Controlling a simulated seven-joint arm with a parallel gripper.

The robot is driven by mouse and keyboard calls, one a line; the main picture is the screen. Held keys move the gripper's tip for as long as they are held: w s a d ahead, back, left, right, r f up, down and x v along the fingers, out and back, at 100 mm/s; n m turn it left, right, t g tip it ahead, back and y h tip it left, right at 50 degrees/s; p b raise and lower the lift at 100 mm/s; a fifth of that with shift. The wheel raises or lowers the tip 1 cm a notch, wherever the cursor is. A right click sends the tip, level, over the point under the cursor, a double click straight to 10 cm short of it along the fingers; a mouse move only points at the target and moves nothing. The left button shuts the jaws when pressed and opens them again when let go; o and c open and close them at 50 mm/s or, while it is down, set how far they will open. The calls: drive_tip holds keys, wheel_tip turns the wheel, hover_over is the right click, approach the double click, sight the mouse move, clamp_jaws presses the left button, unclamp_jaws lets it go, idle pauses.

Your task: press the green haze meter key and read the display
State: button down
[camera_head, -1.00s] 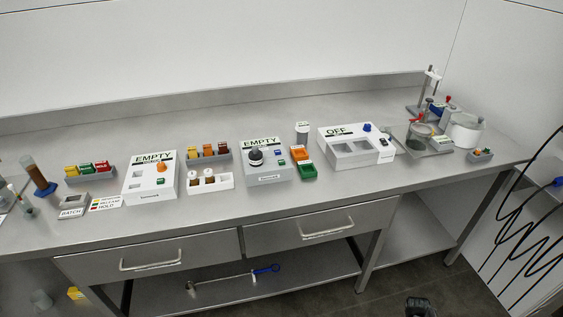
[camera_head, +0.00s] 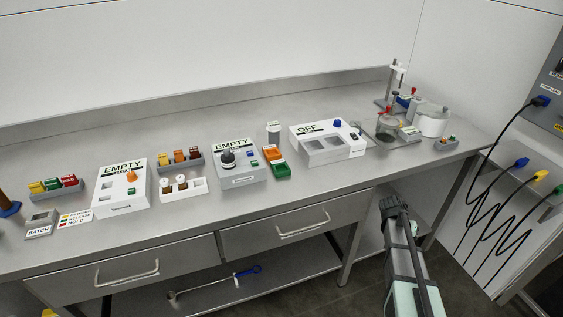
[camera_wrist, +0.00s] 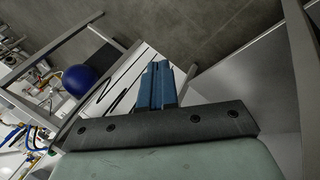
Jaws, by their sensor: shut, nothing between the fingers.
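A white box meter (camera_head: 112,202) stands at the left of the bench, with a display reading EMPTY (camera_head: 124,169), an orange knob (camera_head: 131,175) and a small green key (camera_head: 131,191). A second, grey box (camera_head: 238,179) further right also reads EMPTY and has a black knob (camera_head: 227,158). The small print is too fine to tell which is the haze meter. My gripper (camera_head: 391,204) is in front of the bench at the lower right, far from both boxes. In the wrist view its blue fingers (camera_wrist: 155,84) are together and empty.
Vial racks (camera_head: 182,162), orange and green trays (camera_head: 274,160) and a white box reading OFF (camera_head: 327,146) crowd the bench. A stand (camera_head: 391,88) and pots are at the right end. Cables (camera_head: 490,205) hang at the right. The bench's front strip is mostly clear.

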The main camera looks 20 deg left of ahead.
drive_tip(key=w+a+r+m+t+h, duration=0.1)
drive_tip(key=w+a+r, duration=0.1)
drive_tip(key=w+r, duration=0.45)
drive_tip(key=w+a+r+t, duration=0.2)
drive_tip(key=w+a+r, duration=0.15)
drive_tip(key=r, duration=0.55)
drive_tip(key=a+r, duration=0.3)
drive_tip(key=a, duration=0.2)
drive_tip(key=a+r+n+t, duration=0.1)
drive_tip(key=a+r, duration=0.3)
drive_tip(key=a, duration=0.2)
drive_tip(key=a+r+n+t+y, duration=0.1)
drive_tip(key=a+r, duration=0.3)
drive_tip(key=a, duration=0.1)
drive_tip(key=shift+s+a, duration=0.25)
drive_tip(key=s+a+r+n+t+y, duration=0.1)
drive_tip(key=s+a+r+n, duration=0.1)
drive_tip(key=a, duration=0.4)
drive_tip(key=s+a+r+n+y, duration=0.1)
drive_tip(key=s+a+r, duration=0.15)
drive_tip(key=a, duration=0.35)
wheel_tip(320, 180, up, 7)
drive_tip(key=n+t+y, duration=0.2)
drive_tip(key=n+y, duration=0.2)
drive_tip(key=n, duration=0.1)
hover_over(252, 164)
drive_tip(key=shift+r, duration=0.2)
drive_tip(key=shift+f, duration=0.15)
drive_tip(key=shift+w+f, duration=0.1)
drive_tip(key=shift+f, duration=4.2)
